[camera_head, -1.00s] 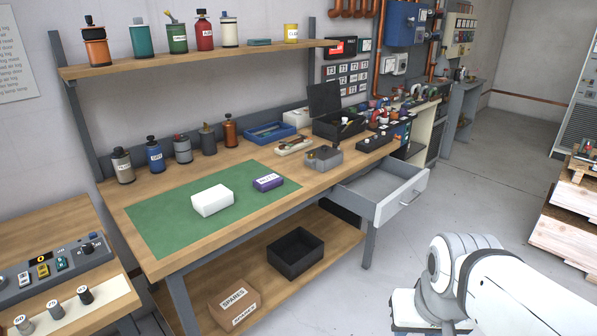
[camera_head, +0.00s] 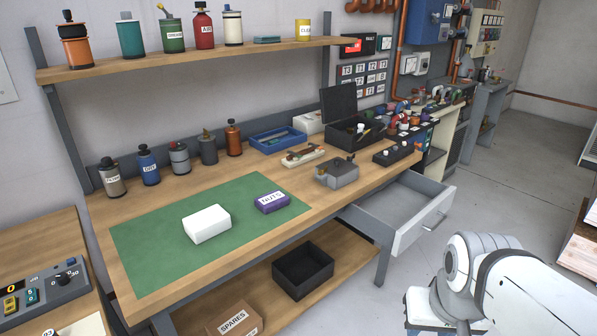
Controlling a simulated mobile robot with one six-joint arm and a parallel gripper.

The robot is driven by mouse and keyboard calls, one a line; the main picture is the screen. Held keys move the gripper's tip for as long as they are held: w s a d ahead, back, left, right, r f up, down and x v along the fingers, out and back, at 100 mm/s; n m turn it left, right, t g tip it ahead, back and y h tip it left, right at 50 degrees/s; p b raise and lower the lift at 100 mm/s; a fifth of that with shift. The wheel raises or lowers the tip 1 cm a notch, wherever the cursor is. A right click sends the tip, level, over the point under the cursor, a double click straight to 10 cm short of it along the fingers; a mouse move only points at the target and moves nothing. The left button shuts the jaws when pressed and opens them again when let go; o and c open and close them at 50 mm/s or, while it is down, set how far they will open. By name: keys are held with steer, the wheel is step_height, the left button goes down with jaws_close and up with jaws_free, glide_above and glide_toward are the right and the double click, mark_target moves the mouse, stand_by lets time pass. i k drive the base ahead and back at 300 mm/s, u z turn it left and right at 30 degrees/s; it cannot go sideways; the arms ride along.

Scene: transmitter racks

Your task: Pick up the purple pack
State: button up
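The purple pack (camera_head: 271,202) is a small block with a white label on top. It lies flat on the green mat (camera_head: 150,251) on the wooden workbench, near the mat's right end. A plain white block (camera_head: 207,223) lies to its left, a little apart from it. Part of my white arm shows at the lower right, well away from the bench. My gripper is outside the picture.
An open grey drawer (camera_head: 405,212) juts out from the bench's right front. Several bottles line the bench's back. A black bin (camera_head: 303,270) sits on the lower shelf. The floor right of the drawer is clear.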

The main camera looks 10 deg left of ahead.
mark_target(267, 203)
steer(key=z, duration=0.05)
steer(key=i, duration=1.5)
steer(key=u, duration=2.2)
steer(key=k, duration=0.9)
steer(key=z, duration=0.05)
steer(key=i, duration=0.9)
steer(key=u, duration=0.1)
